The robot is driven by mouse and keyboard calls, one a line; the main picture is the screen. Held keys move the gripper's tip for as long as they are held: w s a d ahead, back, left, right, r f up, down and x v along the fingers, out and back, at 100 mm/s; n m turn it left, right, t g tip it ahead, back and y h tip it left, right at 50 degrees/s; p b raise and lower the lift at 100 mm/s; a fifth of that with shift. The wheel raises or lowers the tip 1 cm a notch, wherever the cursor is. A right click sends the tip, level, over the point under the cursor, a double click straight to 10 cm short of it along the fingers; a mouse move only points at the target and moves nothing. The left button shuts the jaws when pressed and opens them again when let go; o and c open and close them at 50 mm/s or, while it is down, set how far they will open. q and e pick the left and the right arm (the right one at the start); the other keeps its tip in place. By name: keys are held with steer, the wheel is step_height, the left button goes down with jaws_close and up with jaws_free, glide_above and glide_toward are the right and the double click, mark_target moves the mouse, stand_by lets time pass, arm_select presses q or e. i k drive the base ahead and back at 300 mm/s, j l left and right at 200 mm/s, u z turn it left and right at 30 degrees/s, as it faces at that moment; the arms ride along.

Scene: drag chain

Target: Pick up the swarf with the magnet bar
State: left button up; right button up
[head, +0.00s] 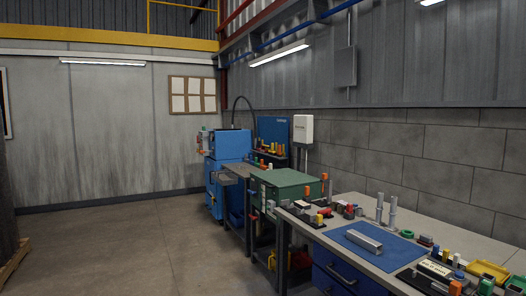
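Neither of my grippers shows in the head view. I cannot make out the swarf or tell for sure which thing is the magnet bar. A silver metal bar or channel (363,242) lies on a blue mat (392,247) on the workbench at the right. Many small tools and parts stand around the mat, too small to name surely.
The grey workbench (328,230) has blue drawers (345,273) below. A yellow tray (488,271) lies at its right end. A green-topped cabinet (285,178) and a blue machine (232,146) stand farther back along the wall. The concrete floor (140,245) at the left is clear.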

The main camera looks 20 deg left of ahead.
mark_target(262, 149)
steer(key=i+j+u, duration=0.85)
steer(key=i+u, duration=0.65)
steer(key=i, duration=4.4)
steer(key=i+z, duration=0.1)
steer(key=i, duration=0.55)
steer(key=i+z, duration=0.15)
steer(key=i, duration=0.5)
steer(key=i+j+z, duration=0.1)
steer(key=i, duration=0.55)
steer(key=j, duration=0.1)
